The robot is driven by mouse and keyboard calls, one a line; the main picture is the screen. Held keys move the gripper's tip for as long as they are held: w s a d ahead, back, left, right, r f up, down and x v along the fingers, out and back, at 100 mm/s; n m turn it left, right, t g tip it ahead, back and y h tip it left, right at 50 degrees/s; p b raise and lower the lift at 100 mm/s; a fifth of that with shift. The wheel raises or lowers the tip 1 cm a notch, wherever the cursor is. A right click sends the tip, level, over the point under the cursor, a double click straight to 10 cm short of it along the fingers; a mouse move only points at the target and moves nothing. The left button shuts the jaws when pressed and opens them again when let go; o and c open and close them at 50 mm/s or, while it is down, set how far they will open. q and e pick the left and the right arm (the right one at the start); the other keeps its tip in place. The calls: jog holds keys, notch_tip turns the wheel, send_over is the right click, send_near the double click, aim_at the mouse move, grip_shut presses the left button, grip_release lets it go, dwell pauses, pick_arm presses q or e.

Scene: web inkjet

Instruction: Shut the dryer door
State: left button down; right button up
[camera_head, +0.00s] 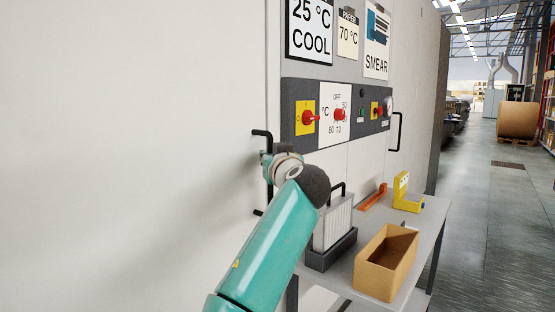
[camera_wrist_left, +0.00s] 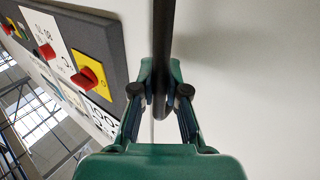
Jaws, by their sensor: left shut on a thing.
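The dryer door (camera_head: 130,150) is the large pale panel filling the left half of the head view. Its black bar handle (camera_head: 262,133) stands near the panel's right edge; it also shows as a dark bar in the left wrist view (camera_wrist_left: 163,35). My left gripper (camera_head: 268,165) is at the handle, partly hidden behind my own wrist in the head view. In the left wrist view its two fingers (camera_wrist_left: 164,95) are shut on the bar, one on each side. A narrow seam runs beside the handle; I cannot tell how wide any gap is. My right gripper is in no view.
A dark control panel (camera_head: 350,92) with red knobs is right of the handle. Below it, a grey table (camera_head: 425,215) carries a cardboard box (camera_head: 386,262), a light filter-like block (camera_head: 333,225) and a yellow device (camera_head: 405,193). The aisle floor (camera_head: 500,230) at right is clear.

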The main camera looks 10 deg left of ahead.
pick_arm(q)
jog(key=shift+a+r, duration=0.15)
jog(key=shift+a, duration=0.25)
jog(key=c, duration=1.2)
grip_release()
jog(key=shift+a, duration=0.1)
